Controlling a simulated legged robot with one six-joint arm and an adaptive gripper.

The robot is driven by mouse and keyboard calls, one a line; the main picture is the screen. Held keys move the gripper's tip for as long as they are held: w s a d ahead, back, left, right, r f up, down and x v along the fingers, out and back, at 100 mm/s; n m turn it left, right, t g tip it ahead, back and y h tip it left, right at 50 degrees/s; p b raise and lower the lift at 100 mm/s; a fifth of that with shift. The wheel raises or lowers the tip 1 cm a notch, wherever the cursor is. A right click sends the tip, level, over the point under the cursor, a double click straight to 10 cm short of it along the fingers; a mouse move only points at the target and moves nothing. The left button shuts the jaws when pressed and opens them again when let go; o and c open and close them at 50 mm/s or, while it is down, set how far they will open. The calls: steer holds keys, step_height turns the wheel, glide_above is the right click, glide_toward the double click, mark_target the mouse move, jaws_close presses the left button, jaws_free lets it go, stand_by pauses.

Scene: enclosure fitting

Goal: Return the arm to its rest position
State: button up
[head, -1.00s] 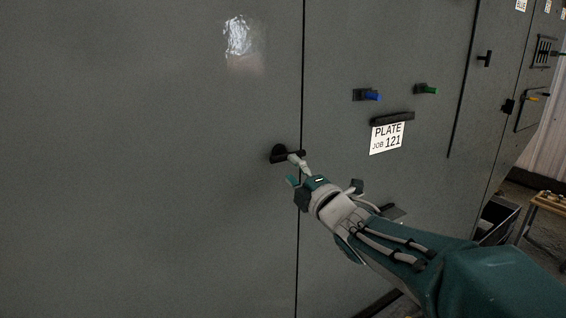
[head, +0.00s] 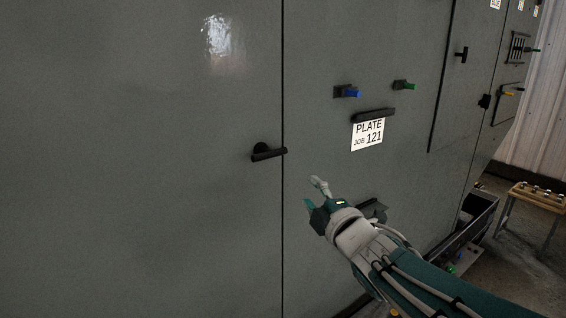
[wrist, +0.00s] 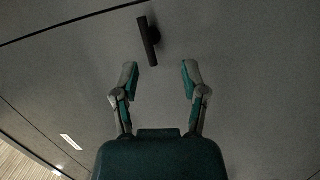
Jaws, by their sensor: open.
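My gripper (head: 315,194) is in front of the grey enclosure, below and to the right of a black door handle (head: 268,152). In the wrist view my gripper (wrist: 157,80) has its two fingers spread apart with nothing between them. The handle (wrist: 148,41) shows there beyond the fingertips, apart from them. My arm reaches in from the lower right of the head view. The handle lies close to level, beside the dark vertical door seam.
The grey enclosure wall (head: 140,160) fills the left. A blue knob (head: 353,93), a green knob (head: 405,85) and a label reading PLATE JOB 121 (head: 367,135) are right of the seam. A dark bin (head: 465,235) and a wooden bench (head: 537,197) stand at the right.

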steer(key=s+d+f+m+g+h, duration=0.75)
steer(key=s+d+f+m, duration=0.25)
steer(key=s+m, duration=0.5)
steer(key=s+a+f+m+g, duration=0.1)
steer(key=s+f+m+g, duration=0.3)
steer(key=s, duration=0.4)
steer(key=shift+s+a+f+m, duration=0.2)
steer(key=shift+s+f+m, duration=0.1)
steer(key=shift+f+m, duration=0.4)
steer(key=shift+r, duration=0.1)
